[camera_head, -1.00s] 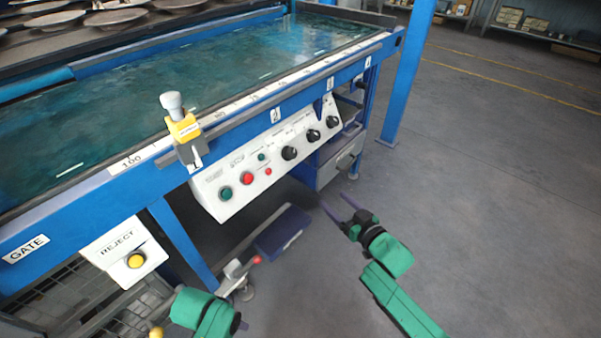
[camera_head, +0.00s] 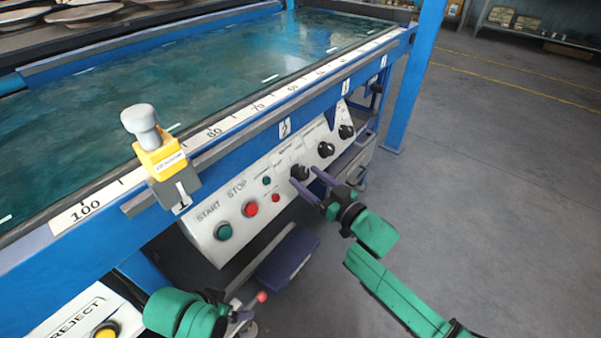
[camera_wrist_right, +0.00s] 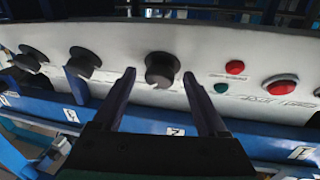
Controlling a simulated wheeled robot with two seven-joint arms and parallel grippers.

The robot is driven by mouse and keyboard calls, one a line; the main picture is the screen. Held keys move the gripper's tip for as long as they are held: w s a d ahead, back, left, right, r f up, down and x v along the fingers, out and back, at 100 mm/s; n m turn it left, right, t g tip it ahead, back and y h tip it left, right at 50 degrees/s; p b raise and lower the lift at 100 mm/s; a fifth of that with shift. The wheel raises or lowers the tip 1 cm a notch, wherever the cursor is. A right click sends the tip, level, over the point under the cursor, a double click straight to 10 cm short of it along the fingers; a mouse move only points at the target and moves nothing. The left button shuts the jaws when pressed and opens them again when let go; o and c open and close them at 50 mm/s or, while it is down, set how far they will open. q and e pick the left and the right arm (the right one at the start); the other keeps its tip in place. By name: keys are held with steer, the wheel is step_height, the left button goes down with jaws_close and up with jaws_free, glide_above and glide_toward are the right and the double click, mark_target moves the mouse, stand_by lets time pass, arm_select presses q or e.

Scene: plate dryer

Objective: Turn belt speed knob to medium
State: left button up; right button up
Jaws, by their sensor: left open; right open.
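Three black knobs sit in a row on the white sloped control panel (camera_head: 222,247): a near one (camera_head: 299,172), a middle one (camera_head: 326,149) and a far one (camera_head: 346,131). Their labels are too small to read, so I cannot tell which is belt speed. My right gripper (camera_head: 308,181) is open and empty, close in front of the near knob. In the right wrist view the open fingers (camera_wrist_right: 158,74) point at that knob (camera_wrist_right: 161,69), which shows between their tips; contact is unclear. My left gripper (camera_head: 222,301) is low at the bottom, its fingers mostly hidden.
A green START button (camera_head: 224,231) and red STOP button (camera_head: 250,209) are left of the knobs. A yellow clamp (camera_head: 162,158) sits on the rail above. A red-tipped lever (camera_head: 261,297) and a dark blue box (camera_head: 287,257) are below. Open floor lies right.

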steer(key=shift+r, duration=0.1)
steer(key=shift+s, duration=0.1)
steer(key=shift+c, duration=0.7)
jaws_close()
